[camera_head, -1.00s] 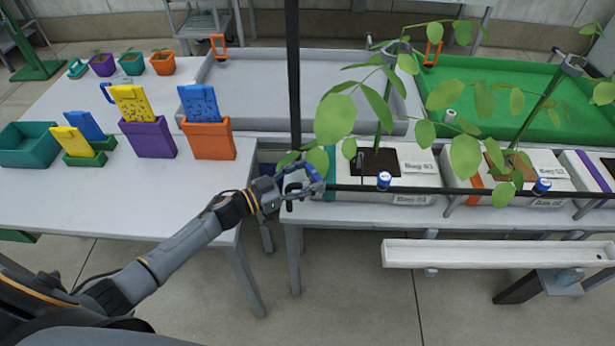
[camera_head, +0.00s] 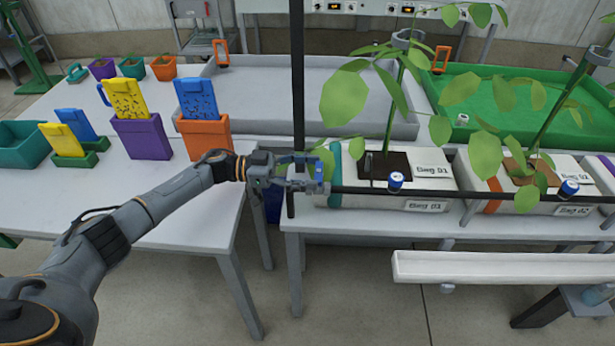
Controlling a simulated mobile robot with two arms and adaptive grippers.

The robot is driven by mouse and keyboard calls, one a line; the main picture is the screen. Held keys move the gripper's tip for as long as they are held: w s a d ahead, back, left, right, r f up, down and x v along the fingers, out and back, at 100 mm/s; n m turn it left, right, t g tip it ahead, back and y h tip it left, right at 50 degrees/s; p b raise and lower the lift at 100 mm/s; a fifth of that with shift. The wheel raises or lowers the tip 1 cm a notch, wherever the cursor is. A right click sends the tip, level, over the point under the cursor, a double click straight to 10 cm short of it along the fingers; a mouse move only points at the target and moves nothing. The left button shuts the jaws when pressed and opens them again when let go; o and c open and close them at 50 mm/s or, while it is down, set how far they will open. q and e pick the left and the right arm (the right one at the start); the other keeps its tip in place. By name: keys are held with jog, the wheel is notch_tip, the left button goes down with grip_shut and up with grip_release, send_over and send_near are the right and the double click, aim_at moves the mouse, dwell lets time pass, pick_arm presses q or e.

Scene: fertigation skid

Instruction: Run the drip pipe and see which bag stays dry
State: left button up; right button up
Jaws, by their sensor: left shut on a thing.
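The black drip pipe (camera_head: 475,194) runs level along the front of the planted bags, with blue-and-white drippers on it (camera_head: 396,181) (camera_head: 568,188). Bag 01 (camera_head: 440,190) is white with a teal stripe, and Bag 02 (camera_head: 545,175) has an orange stripe. A third bag (camera_head: 603,173) is cut off at the right edge. My left gripper (camera_head: 318,176) is at the pipe's left end, beside the dark upright post, shut on a small blue part there. The fingers partly hide this part. No water shows in this view. My right gripper is out of view.
A white gutter (camera_head: 500,268) hangs below the bench front. The left table (camera_head: 60,215) carries colored pots, yellow and blue cards and a teal bin (camera_head: 22,146). A grey tray (camera_head: 270,95) and a green tray (camera_head: 480,120) lie behind. Leaves overhang the bags.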

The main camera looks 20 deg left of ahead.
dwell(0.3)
pick_arm(q)
jog(key=o, duration=1.1)
jog(key=shift+o, duration=0.3)
jog(key=shift+d, duration=0.1)
jog(key=v, duration=1.2)
jog(key=shift+w, duration=0.1)
